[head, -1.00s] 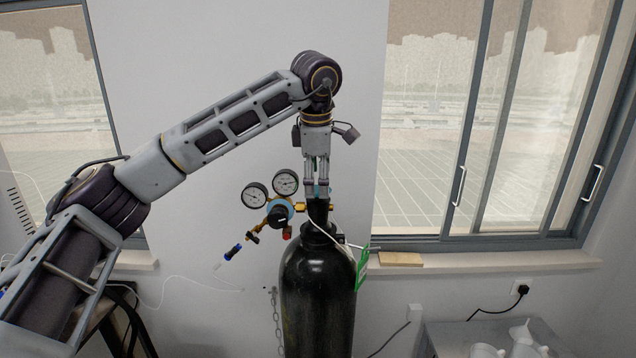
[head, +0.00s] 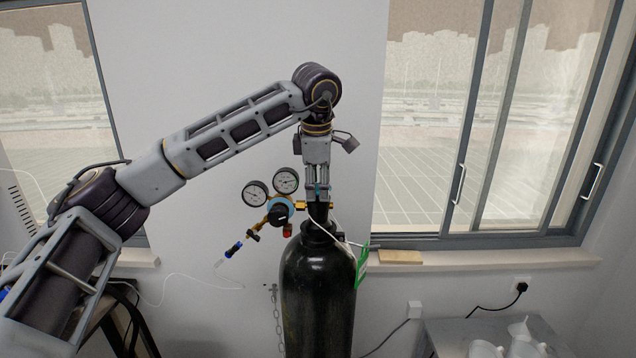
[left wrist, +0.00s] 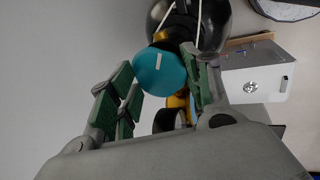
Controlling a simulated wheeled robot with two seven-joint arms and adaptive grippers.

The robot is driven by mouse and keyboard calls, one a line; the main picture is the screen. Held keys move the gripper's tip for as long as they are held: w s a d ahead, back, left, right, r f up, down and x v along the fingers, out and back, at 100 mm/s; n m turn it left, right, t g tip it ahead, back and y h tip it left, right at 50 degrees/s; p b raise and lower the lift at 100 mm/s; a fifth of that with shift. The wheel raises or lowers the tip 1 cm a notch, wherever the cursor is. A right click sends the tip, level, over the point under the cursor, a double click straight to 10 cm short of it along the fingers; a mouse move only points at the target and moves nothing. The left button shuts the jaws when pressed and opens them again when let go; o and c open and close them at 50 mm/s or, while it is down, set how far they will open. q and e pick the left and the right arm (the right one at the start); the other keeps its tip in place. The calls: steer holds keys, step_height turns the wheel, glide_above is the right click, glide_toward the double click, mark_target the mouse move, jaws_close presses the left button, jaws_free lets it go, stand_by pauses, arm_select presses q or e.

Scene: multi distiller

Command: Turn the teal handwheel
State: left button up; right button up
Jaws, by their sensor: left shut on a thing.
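The teal handwheel (left wrist: 158,72) is a round knob with a short white mark on its top face. It sits on top of the black gas cylinder (head: 318,290), at its neck. My left gripper (head: 319,193) points down over the cylinder and is shut on the handwheel. In the left wrist view the handwheel lies between the green-padded fingers. In the head view the fingers hide most of it. My right gripper is not in view.
A regulator (head: 279,211) with two round gauges (head: 286,180) juts out left of the cylinder's neck. A green tag (head: 362,266) hangs at the right. A grey bench (head: 440,330) with white vessels stands at the lower right. Windows flank the white wall.

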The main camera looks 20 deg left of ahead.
arm_select(q)
steer(key=shift+c, duration=0.3)
steer(key=shift+a+r+m, duration=0.1)
steer(key=shift+m, duration=0.4)
steer(key=shift+a+m+h, duration=0.1)
steer(key=shift+m+h, duration=0.35)
steer(key=shift+m, duration=0.75)
steer(key=shift+a+m+h, duration=0.1)
steer(key=shift+m+h, duration=0.35)
steer(key=shift+m, duration=0.75)
steer(key=o, duration=1.1)
steer(key=shift+w+d, duration=0.15)
steer(key=shift+w, duration=0.2)
steer(key=shift+o, duration=0.2)
steer(key=shift+s, duration=0.3)
